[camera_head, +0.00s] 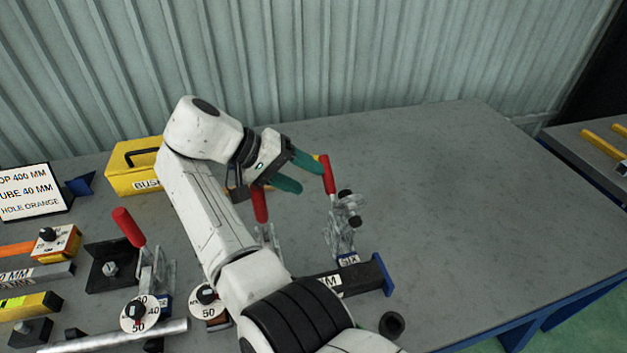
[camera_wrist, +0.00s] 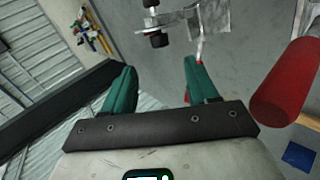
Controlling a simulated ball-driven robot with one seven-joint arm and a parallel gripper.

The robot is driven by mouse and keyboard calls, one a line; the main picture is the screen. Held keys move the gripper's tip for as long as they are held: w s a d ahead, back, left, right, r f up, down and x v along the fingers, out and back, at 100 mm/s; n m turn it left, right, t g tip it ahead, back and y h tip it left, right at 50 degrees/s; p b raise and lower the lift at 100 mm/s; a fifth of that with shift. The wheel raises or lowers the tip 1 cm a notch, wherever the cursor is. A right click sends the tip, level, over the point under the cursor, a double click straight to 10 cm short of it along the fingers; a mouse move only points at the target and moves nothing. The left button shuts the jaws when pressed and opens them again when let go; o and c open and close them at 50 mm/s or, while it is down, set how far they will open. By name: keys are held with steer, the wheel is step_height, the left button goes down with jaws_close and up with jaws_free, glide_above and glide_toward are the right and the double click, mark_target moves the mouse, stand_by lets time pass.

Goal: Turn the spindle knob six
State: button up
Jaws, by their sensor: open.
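A metal toggle clamp (camera_head: 340,235) with an upright red handle (camera_head: 328,175) stands right of the middle of the bench. A small label (camera_head: 348,259) at its foot seems to read SIX. Its dark spindle knob (camera_head: 355,220) is on the clamp's right side; in the wrist view the dark spindle end (camera_wrist: 158,40) shows beyond the fingertips. My gripper (camera_head: 308,177), with green fingers, is open and empty, above and left of the clamp, with its tips close to the red handle. I cannot tell whether they touch it. In the wrist view the fingers (camera_wrist: 160,70) are apart with nothing between them.
A second red handle (camera_head: 260,205) stands just left, beside my arm; a large red handle (camera_wrist: 287,85) fills the wrist view's right. A third red-handled clamp (camera_head: 128,227), a yellow box (camera_head: 133,167) and dials (camera_head: 140,314) lie left. The bench (camera_head: 460,200) is clear right.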

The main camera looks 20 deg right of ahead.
steer(key=shift+a, duration=0.1)
steer(key=d+r+n+y+b, duration=0.25)
steer(key=d+r+y, duration=0.25)
steer(key=d+y, duration=0.55)
steer(key=shift+t, duration=0.4)
steer(key=f, duration=0.7)
steer(key=f+p, duration=0.1)
steer(key=f, duration=0.3)
steer(key=shift+a, duration=0.35)
steer(key=c, duration=1)
steer(key=shift+c, duration=0.2)
